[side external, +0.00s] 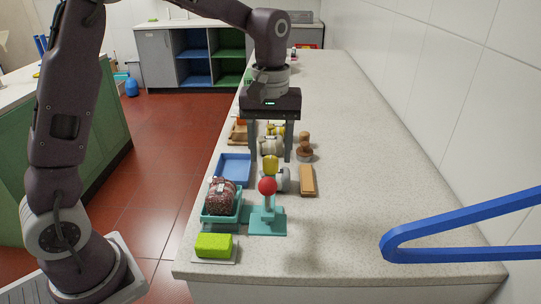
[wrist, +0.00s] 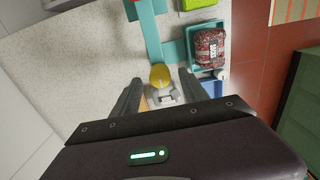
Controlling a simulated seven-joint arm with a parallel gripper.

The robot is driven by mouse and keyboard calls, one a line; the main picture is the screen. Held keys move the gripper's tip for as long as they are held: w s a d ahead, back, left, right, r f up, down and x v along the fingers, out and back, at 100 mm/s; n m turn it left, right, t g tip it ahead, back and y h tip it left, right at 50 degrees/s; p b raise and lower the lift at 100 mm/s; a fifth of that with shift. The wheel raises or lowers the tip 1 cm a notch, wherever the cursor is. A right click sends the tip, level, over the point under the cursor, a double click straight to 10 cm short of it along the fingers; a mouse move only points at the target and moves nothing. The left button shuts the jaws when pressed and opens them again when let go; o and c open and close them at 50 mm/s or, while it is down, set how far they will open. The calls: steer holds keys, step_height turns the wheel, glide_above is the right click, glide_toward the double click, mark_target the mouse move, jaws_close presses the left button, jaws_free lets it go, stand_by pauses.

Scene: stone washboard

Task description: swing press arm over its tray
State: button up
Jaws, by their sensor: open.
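The press has a teal base (side external: 268,222) and an upright post topped by a red ball knob (side external: 267,187). A teal strip links it to a teal tray (side external: 238,213) on its left. A dark red speckled pack (side external: 220,196) sits in that tray; it also shows in the wrist view (wrist: 209,48). Teal press parts (wrist: 152,38) show at the top of the wrist view.
A blue tray (side external: 233,168) lies left, a wooden block (side external: 307,180) right. A green sponge (side external: 214,245) is at the front. A blue bar (side external: 450,228) crosses the right foreground. The right counter is clear.

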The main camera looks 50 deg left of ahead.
steer(key=shift+f, duration=0.9)
jaws_close()
steer(key=shift+r, duration=0.1)
stand_by(0.6)
